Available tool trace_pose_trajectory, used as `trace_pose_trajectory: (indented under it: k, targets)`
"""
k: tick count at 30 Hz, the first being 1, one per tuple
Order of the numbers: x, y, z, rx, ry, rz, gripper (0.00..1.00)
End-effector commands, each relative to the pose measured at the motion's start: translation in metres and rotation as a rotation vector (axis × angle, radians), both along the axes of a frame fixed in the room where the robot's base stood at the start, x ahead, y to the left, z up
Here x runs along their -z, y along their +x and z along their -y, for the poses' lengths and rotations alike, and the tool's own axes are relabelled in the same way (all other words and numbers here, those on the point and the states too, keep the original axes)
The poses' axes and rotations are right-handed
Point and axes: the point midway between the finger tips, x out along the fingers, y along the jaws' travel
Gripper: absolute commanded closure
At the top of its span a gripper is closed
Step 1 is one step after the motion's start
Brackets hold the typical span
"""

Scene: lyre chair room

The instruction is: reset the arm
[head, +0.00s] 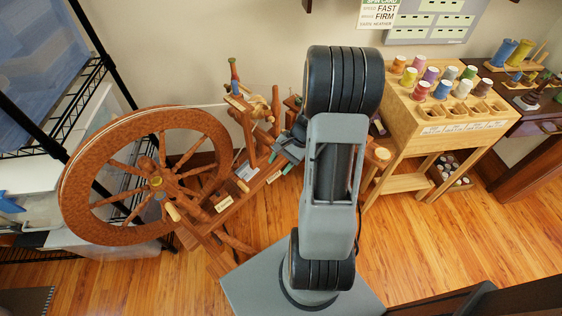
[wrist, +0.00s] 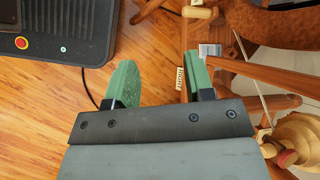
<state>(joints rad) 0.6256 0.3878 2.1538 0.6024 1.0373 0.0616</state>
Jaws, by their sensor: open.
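My arm rises from my grey base in the head view and bends toward the spinning wheel. My gripper (wrist: 160,84) shows in the wrist view with its two green fingers wide apart. Nothing is held between them; wooden floor shows in the gap. In the head view my gripper (head: 280,162) is small and partly hidden behind my arm, over the wooden frame of the spinning wheel (head: 82,168). In the wrist view the right finger is close to a labelled wooden part of that frame; I cannot tell whether they touch.
A wooden spool stand (head: 432,108) with several coloured thread spools is right of my arm. A black wire shelf (head: 78,95) stands at the left. A dark table (head: 530,115) is at the far right.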

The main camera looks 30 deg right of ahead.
Motion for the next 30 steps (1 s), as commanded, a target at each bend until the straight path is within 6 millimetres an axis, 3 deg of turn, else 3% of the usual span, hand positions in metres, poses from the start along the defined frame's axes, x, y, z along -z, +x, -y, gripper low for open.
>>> trace_pose_trajectory:
  k: [14,18,20,23,30]
  targets:
    - [0.001,0.000,0.001,-0.005,-0.005,0.003,0.52]
    - [0.007,-0.019,0.003,-0.084,-0.056,-0.023,0.52]
    - [-0.010,-0.028,0.000,-0.160,-0.116,-0.011,0.52]
    - [-0.053,-0.037,-0.012,-0.314,-0.228,0.036,0.52]
    - [-0.178,-0.052,-0.054,-0.705,-0.525,0.233,0.52]
